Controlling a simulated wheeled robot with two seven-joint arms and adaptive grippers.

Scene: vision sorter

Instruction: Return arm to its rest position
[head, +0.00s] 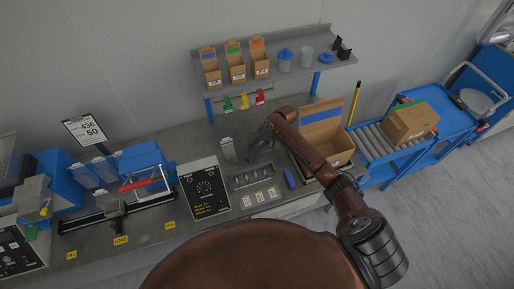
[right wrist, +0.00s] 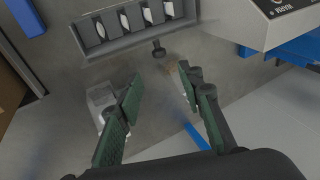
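My right arm reaches in from the lower right of the head view, over the bench. Its gripper (head: 262,146) hangs above the back of the bench, between a clear-grey upright item (head: 228,149) and an open cardboard box (head: 326,139). In the right wrist view the two green-padded fingers (right wrist: 170,98) stand well apart with nothing between them. A pale grey item (right wrist: 101,99) lies partly hidden behind the left finger. My left gripper is not in view.
A slotted rack (head: 255,176) holding white discs stands on the bench; it also shows in the right wrist view (right wrist: 124,42). A black control panel (head: 205,189) is left of it, a blue block (head: 290,179) right. A shelf (head: 285,75) with small boxes and cups overhangs behind.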

